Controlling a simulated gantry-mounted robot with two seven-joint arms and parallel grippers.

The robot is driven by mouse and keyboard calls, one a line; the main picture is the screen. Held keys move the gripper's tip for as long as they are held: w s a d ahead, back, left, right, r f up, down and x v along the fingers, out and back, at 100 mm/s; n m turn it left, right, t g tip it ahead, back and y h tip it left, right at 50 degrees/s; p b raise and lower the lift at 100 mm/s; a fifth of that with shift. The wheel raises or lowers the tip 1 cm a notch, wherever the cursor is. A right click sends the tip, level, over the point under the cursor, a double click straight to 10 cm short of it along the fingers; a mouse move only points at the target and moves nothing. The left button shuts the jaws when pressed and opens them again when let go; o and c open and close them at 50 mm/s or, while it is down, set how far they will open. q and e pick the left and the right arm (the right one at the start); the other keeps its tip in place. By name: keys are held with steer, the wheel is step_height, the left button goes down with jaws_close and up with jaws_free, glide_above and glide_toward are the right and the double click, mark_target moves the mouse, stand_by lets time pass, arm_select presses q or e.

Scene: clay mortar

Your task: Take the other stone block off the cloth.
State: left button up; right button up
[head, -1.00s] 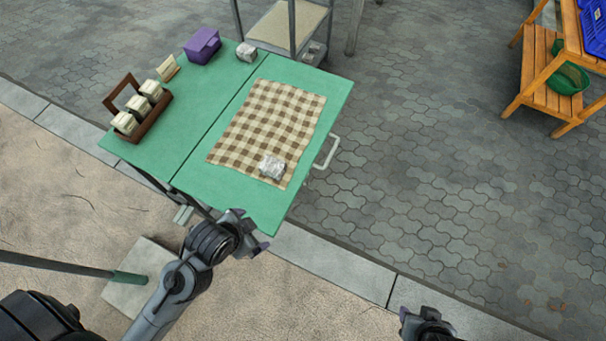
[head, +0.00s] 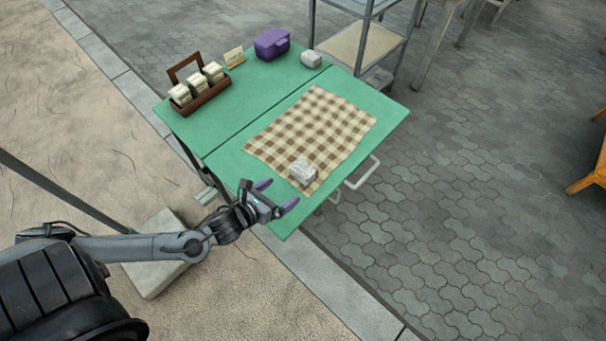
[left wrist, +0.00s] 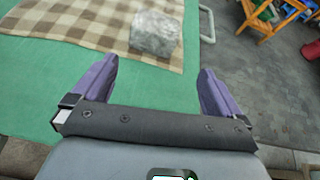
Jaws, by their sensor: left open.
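A grey stone block (head: 303,170) rests on the near corner of the brown-and-cream checked cloth (head: 318,122), which lies on the green table (head: 232,158). A second stone block (head: 311,60) stands on the bare table top at the back, off the cloth. My left gripper (head: 277,195) is open and empty near the table's front edge, short of the block on the cloth. In the left wrist view the block (left wrist: 155,34) shows ahead, beyond and between the open fingers (left wrist: 158,85). My right gripper is out of view.
A purple box (head: 271,44) and a brown wooden tray (head: 207,91) with several pale packets stand at the back of the table. A white handle (head: 362,173) sticks out from the right edge. A shelf rack (head: 358,45) stands behind.

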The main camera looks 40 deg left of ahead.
mark_target(297, 176)
arm_select(q)
steer(key=shift+w+a+f+m, duration=0.35)
steer(key=shift+a+m, duration=0.15)
steer(key=shift+m, duration=0.3)
steer(key=b+x, duration=0.2)
steer(key=x, duration=0.3)
steer(key=shift+w+r, duration=0.1)
steer(key=shift+w, duration=0.05)
steer(key=shift+w+a+b, duration=0.1)
steer(key=shift+w+b, duration=0.3)
steer(key=shift+w, duration=0.05)
steer(key=b+x, duration=0.1)
steer(key=x, duration=0.3)
steer(key=shift+w+r, duration=0.15)
steer(key=shift+w, duration=0.15)
steer(key=shift+c, duration=0.3)
steer(key=c, duration=1.1)
